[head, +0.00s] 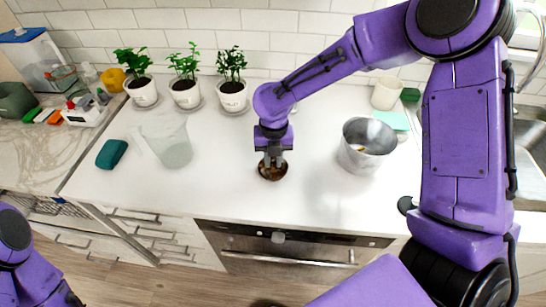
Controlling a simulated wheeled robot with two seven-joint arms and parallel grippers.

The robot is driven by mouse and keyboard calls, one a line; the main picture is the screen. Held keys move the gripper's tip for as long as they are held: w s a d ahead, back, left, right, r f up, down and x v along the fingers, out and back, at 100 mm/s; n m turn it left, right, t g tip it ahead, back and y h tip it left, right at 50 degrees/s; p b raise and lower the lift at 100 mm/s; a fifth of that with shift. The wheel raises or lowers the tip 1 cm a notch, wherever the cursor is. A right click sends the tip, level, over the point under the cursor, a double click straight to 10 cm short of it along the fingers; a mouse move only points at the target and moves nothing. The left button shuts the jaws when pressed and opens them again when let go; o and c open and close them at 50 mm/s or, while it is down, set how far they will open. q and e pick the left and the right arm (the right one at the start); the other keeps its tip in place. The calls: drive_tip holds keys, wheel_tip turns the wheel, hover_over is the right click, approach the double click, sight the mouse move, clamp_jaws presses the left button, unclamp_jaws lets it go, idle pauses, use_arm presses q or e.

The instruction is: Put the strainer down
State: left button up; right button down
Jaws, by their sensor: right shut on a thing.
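My right gripper (272,163) points down over the middle of the white counter (225,185). It is shut on a small, round, dark brown thing with a lighter rim (272,174), which I take to be the strainer. The gripper hides its upper part. The thing is at or very near the counter top; I cannot tell if it touches. My left arm shows at the lower left, but its gripper is not in view.
A grey metal pot (354,160) stands to the right of the gripper, a clear jug (175,150) to the left. A teal sponge (111,154) lies farther left. Potted plants (232,97) line the wall. The counter in front of the gripper is clear.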

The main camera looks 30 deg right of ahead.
drive_tip(key=c, duration=1)
unclamp_jaws()
drive_tip(key=shift+s, duration=0.15)
wheel_tip(320, 180, up, 12)
drive_tip(key=shift+d+r, duration=0.1)
